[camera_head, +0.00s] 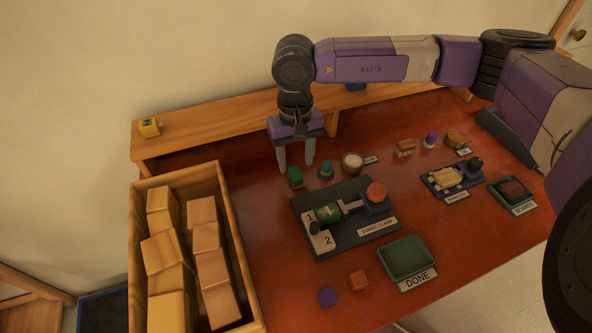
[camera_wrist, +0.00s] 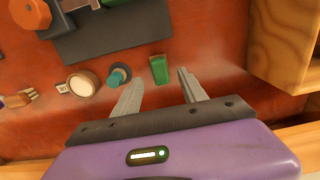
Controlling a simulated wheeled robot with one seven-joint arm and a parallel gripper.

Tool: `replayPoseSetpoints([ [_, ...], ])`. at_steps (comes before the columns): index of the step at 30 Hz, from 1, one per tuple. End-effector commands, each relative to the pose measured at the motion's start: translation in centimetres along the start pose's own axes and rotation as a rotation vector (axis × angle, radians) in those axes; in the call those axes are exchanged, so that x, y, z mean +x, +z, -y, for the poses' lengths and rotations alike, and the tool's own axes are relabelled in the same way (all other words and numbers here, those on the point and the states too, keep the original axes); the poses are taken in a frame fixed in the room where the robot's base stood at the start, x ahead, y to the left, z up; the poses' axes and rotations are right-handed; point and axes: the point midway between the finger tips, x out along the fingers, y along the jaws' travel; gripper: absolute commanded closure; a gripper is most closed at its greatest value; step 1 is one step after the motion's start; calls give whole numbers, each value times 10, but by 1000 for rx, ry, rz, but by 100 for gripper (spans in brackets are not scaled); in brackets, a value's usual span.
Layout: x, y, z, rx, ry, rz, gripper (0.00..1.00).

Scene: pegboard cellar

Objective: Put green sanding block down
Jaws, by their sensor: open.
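The green sanding block (camera_head: 295,177) rests on the red-brown bench top, left of a teal-topped knob. It also shows in the wrist view (camera_wrist: 159,69), a little beyond my fingertips and roughly between their lines. My gripper (camera_head: 296,168) is open and empty, with its fingers pointing down behind the block in the head view. In the wrist view (camera_wrist: 158,78) the two fingers are spread apart, with nothing between them. I cannot tell the exact gap between fingertips and block.
A dowel clamp (camera_head: 355,229) stands in front of the block. A crate of wooden blocks (camera_head: 236,236) is at left, and a green DONE tray (camera_head: 406,275) at front. A teal knob (camera_head: 326,170) and tape roll (camera_head: 352,163) stand close right. A raised shelf (camera_head: 205,137) runs behind.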

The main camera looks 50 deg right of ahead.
Motion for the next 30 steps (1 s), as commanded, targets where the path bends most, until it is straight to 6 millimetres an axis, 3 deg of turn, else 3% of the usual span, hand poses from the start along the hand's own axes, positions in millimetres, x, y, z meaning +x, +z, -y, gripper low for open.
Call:
replayPoseSetpoints([
  [6,-43,0,0,-2,3,-3,50],
  [12,-65,0,0,-1,1,0,50],
  [30,-70,1,0,-1,1,1,50],
])
